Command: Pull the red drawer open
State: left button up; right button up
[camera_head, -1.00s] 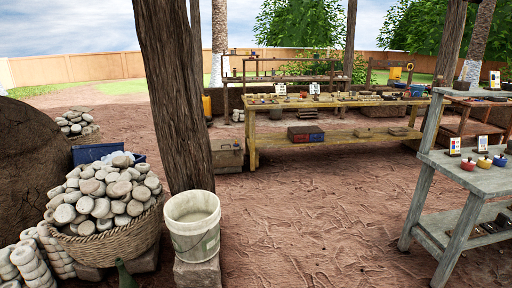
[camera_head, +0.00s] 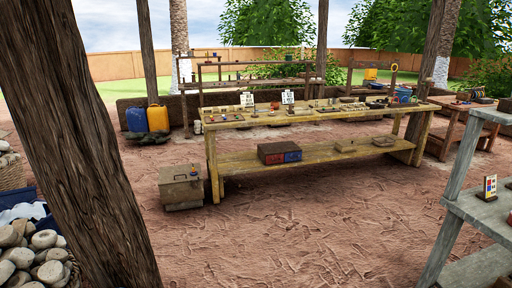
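A small dark chest with a red drawer (camera_head: 275,160) and a blue drawer (camera_head: 293,156) side by side sits on the lower shelf of the long yellowish wooden table (camera_head: 240,165). The red drawer is on the left of the front and looks closed, though it is small at this distance. Neither of my grippers shows in the head view.
A thick wooden post (camera_head: 75,130) stands close on the left, beside a basket of stones (camera_head: 30,255). A lidded box (camera_head: 181,188) stands by the table's left end. A grey bench (camera_head: 475,205) is close on the right. Open bare ground (camera_head: 290,225) lies between.

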aim_at(277, 158)
jog(key=i, duration=2.3)
